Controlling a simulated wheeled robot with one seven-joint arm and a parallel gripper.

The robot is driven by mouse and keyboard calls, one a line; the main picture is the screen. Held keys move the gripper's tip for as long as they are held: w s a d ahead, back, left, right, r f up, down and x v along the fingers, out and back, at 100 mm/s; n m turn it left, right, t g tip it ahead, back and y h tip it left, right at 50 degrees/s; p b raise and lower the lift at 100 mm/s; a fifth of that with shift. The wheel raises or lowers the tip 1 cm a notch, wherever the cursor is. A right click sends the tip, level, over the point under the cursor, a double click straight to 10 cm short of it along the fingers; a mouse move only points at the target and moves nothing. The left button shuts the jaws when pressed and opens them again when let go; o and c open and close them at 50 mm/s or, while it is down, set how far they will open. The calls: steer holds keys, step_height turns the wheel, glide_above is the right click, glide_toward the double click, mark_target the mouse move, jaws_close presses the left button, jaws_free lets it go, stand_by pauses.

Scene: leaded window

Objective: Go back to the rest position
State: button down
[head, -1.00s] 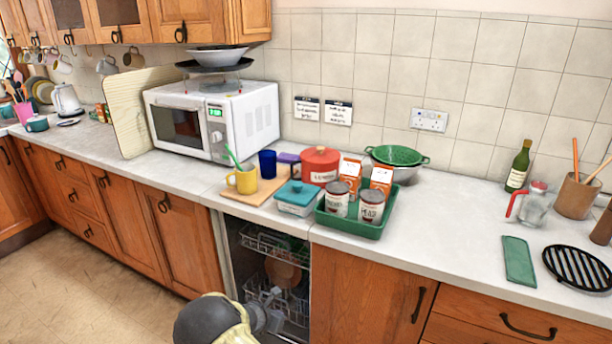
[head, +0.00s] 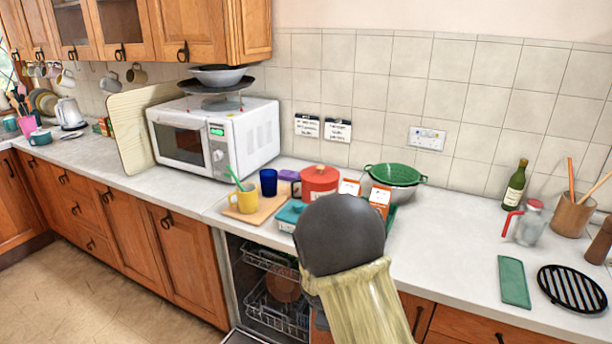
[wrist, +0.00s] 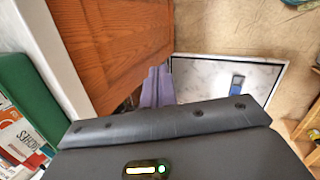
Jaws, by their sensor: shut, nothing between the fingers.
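My gripper (wrist: 157,88) shows in the wrist view with its purple fingers together and nothing between them. It points down in front of a wooden cabinet front (wrist: 120,40), below the counter edge (wrist: 50,50). In the head view my dark rounded arm link and its yellowish sleeve rise in the middle, and the fingers are hidden. The arm covers most of the green tray, which shows at the left of the wrist view (wrist: 30,95), with a carton beside my wrist.
The dishwasher (head: 272,295) stands open, and its pale lowered door (wrist: 215,75) lies beyond my fingers. On the counter are a yellow mug (head: 245,200), blue cup (head: 268,182), red pot (head: 319,182), green colander (head: 395,173) and glass jug (head: 530,225). Free counter lies right of the arm.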

steer(key=s+d+r+m+y+p, duration=0.1)
steer(key=s+d+r+m+p, duration=0.1)
steer(key=s+r+m, duration=0.5)
steer(key=s+d+r+m+y+p, duration=0.2)
steer(key=s+d+r+m+p, duration=0.1)
steer(key=s+d+r+m, duration=0.2)
steer(key=s+r+m, duration=0.2)
steer(key=s+r, duration=0.2)
steer(key=s, duration=0.2)
steer(key=shift+d+r+g, duration=0.2)
steer(key=shift+r+g, duration=0.1)
steer(key=shift+w, duration=0.1)
